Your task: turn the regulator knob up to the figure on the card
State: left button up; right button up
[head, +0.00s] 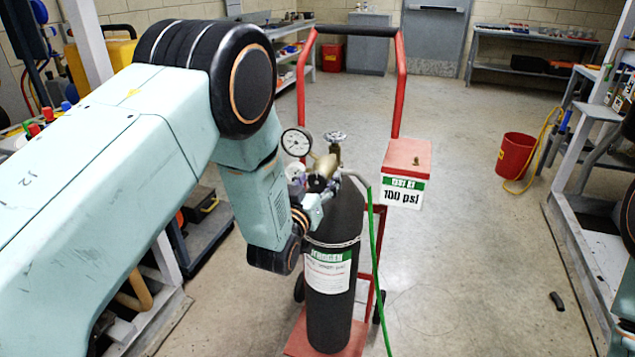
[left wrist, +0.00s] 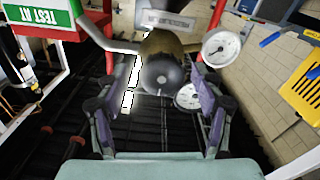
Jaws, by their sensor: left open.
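The regulator knob (left wrist: 161,76), dark and round, faces the camera in the left wrist view, in front of the brass regulator body (head: 326,167). My left gripper (head: 312,203) is open, with one finger on each side of the knob in the left wrist view; I cannot tell whether they touch it. In the head view my gripper and wrist hide the knob. A large gauge (head: 296,141) and a smaller gauge (head: 295,170) sit beside the regulator; their readings are too small to tell. The card (head: 403,192) reads "TEST AT 100 psi". My right gripper is not in view.
The black nitrogen cylinder (head: 331,300) stands upright on a red hand cart (head: 400,80). A green hose (head: 372,240) hangs from the regulator. A red bucket (head: 515,155) stands at the right.

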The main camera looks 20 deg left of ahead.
pick_arm(q)
jog(key=shift+a, duration=0.2)
jog(key=shift+w+f, duration=0.1)
jog(key=shift+w, duration=0.05)
jog(key=shift+c, duration=0.4)
jog(key=shift+d, duration=0.15)
jog(key=c, duration=1.1)
